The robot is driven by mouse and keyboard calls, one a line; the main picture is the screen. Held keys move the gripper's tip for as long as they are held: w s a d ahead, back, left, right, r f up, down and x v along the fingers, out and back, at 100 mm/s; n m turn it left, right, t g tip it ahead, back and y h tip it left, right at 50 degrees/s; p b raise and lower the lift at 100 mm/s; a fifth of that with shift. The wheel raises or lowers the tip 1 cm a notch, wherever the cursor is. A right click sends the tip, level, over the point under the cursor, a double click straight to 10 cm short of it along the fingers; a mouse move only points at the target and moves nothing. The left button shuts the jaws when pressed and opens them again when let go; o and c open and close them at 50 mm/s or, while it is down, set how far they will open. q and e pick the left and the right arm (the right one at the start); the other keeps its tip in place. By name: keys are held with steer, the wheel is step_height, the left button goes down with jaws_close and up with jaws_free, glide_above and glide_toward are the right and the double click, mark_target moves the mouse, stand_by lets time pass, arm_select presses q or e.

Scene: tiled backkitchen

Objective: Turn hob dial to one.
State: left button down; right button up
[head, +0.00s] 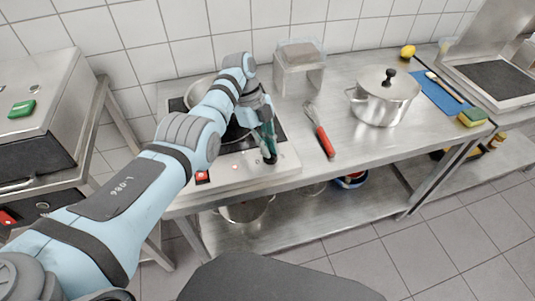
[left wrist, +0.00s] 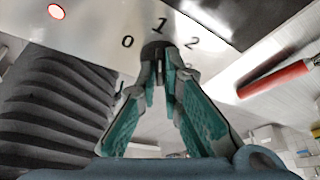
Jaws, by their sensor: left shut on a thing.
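The hob (head: 285,166) stands on the steel bench, with its pale front panel facing me. My left gripper (head: 268,150) reaches down to the right part of that panel. Its teal-padded fingers (left wrist: 157,75) are shut on the dark hob dial (left wrist: 154,49) in the left wrist view. The digits 0, 1 and 2 are printed around the dial, with 1 just beyond its top. The fingers hide much of the dial, and I cannot tell where its pointer stands. A red lamp (left wrist: 56,12) is lit on the panel. My right gripper is not in view.
A pan (head: 200,90) sits on the hob, partly behind my arm. A red-handled utensil (head: 324,140) lies right of the hob. A lidded pot (head: 383,97) stands farther right. Bare bench lies between utensil and pot.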

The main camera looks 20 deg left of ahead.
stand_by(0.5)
arm_select(q)
steer(key=c, duration=1.8)
jaws_free()
steer(key=shift+o, duration=0.4)
steer(key=shift+w, duration=0.1)
